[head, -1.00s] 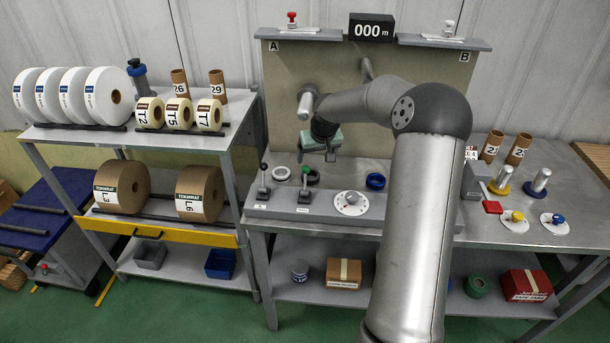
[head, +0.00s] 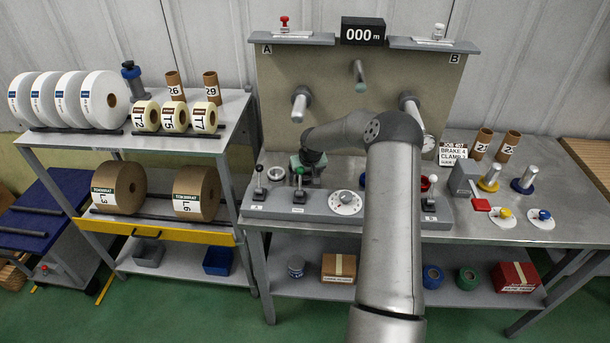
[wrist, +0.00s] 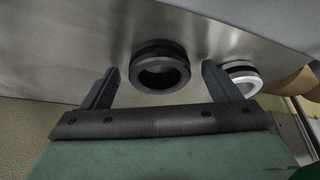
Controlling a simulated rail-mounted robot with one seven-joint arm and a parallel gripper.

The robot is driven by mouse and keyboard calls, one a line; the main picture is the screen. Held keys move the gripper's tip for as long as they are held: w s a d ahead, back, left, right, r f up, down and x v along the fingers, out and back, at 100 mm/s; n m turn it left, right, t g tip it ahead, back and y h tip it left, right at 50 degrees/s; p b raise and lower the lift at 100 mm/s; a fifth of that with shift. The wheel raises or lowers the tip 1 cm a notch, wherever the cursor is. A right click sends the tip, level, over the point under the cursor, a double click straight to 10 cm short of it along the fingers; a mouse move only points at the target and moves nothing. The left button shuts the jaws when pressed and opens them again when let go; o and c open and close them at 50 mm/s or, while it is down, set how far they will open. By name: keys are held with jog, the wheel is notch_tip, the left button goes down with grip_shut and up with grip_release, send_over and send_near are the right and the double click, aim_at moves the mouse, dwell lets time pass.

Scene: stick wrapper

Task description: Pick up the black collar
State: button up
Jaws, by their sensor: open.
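The black collar (wrist: 160,72) is a dark ring lying on the metal bench top. In the wrist view it sits between the two spread fingers of my gripper (wrist: 160,68), with clear gaps on both sides. My gripper is open and holds nothing. In the head view my gripper (head: 308,165) is low over the bench behind the grey control panel, and it hides most or all of the black collar there. A white collar (wrist: 243,77) lies just outside the right finger in the wrist view; it also shows in the head view (head: 276,173).
The control panel (head: 320,206) with levers and a dial stands in front of my gripper. Spindles (head: 300,104) stick out of the upright board above. A red ring (head: 423,183) lies to the right, beyond my arm. A roll shelf stands at left.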

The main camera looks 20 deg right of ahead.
jog(key=c, duration=1.1)
jog(key=shift+r, duration=0.1)
